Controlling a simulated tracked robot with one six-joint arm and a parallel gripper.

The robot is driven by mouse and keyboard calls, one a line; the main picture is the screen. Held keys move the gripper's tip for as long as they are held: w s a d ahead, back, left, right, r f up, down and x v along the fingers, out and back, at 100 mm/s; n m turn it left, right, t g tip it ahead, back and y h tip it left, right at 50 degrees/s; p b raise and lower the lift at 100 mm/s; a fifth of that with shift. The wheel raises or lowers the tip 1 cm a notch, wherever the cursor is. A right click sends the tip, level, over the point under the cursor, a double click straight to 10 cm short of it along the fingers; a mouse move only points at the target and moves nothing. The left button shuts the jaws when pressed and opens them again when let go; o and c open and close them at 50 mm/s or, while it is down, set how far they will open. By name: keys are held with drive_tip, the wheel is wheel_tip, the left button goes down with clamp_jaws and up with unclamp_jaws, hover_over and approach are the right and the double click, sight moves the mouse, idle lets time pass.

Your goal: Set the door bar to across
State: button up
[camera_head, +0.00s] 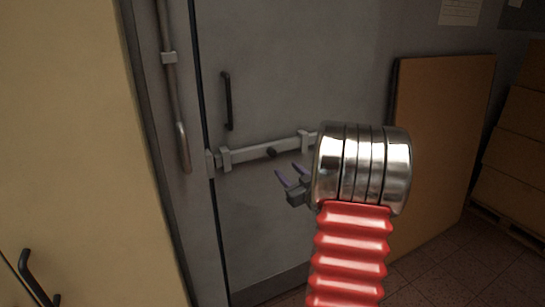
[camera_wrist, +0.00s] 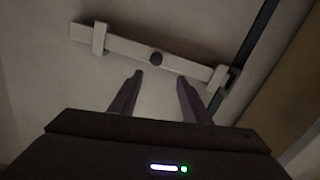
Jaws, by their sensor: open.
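The door bar (camera_head: 254,153) is a pale flat bar lying nearly level across the grey door (camera_head: 275,75), held by two brackets. A dark round knob (camera_head: 272,153) sticks out near its middle. In the wrist view the bar (camera_wrist: 125,47) slants across the top, with the knob (camera_wrist: 156,58) just beyond my fingertips. The bar's end lies close to a pale catch (camera_head: 210,164) at the door's edge; I cannot tell whether it is inside it. My gripper (camera_head: 288,174) is open and empty, just below the knob; its two purple-grey fingers (camera_wrist: 160,77) point towards the bar.
A dark door handle (camera_head: 227,101) is above the bar. A grey pipe (camera_head: 175,95) runs down beside the door's left edge. A beige cabinet (camera_head: 75,120) stands at the left. A brown board (camera_head: 440,140) leans at the right, with stacked boxes (camera_head: 515,150) beyond it.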

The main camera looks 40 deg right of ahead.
sight(274, 154)
drive_tip(key=shift+s+d+f, duration=0.3)
drive_tip(key=shift+s+d, duration=0.15)
drive_tip(key=shift+s, duration=0.05)
drive_tip(key=shift+w, duration=0.15)
drive_tip(key=x, duration=1.3)
drive_tip(key=shift+w+r, duration=0.2)
drive_tip(key=shift+w, duration=0.15)
clamp_jaws()
